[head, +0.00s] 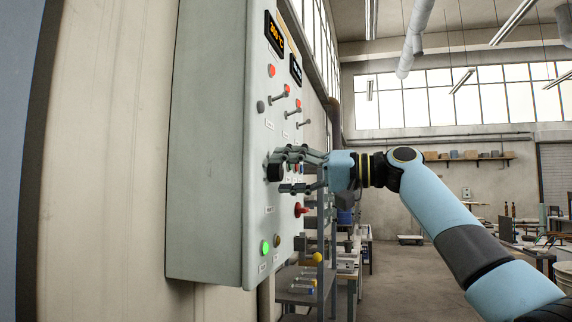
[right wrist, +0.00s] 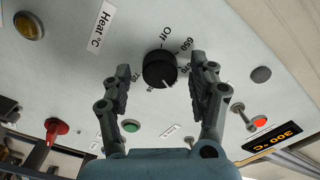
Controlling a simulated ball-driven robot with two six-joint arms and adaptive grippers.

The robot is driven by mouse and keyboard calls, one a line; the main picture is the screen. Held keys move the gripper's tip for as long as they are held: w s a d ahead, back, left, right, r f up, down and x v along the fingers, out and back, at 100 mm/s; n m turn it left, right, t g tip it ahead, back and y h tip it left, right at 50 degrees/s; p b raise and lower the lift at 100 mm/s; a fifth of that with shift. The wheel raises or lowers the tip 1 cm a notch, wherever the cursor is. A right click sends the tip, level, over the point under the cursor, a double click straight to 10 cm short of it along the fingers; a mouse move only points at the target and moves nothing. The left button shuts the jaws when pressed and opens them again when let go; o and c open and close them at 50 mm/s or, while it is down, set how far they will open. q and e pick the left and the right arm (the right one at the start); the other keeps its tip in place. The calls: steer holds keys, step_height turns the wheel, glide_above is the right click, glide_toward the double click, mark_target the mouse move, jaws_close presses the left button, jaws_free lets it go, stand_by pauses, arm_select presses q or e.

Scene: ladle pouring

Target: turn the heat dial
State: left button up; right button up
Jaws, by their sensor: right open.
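The heat dial is a round black knob on the grey control panel. In the head view the dial (head: 274,172) shows side-on at the panel's face. In the right wrist view the dial (right wrist: 159,67) has "Off", "650" and other numbers around it, and its white pointer line points down and slightly right. My right gripper (head: 287,171) is open, with its fingers above and below the dial. In the right wrist view the fingertips (right wrist: 160,78) lie either side of the dial with gaps showing; I see no contact. My left gripper is not in view.
The control panel (head: 210,150) carries toggle levers (head: 279,96), a red rotary switch (head: 301,210) and a lit green lamp (head: 265,247). A display (right wrist: 278,135) reads 300 °C. A shelf rack (head: 305,298) stands below right. Open floor lies beyond.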

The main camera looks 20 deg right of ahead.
steer(key=shift+w+a, duration=0.15)
steer(key=shift+c, duration=0.3)
steer(key=c, duration=1.1)
steer(key=shift+f+n+b, duration=0.1)
steer(key=shift+n+b, duration=0.2)
steer(key=shift+b, duration=0.4)
steer(key=n+b, duration=0.5)
steer(key=b, duration=0.2)
steer(key=shift+f, duration=0.15)
steer(key=shift+n+b, duration=1.65)
steer(key=shift+n, duration=0.25)
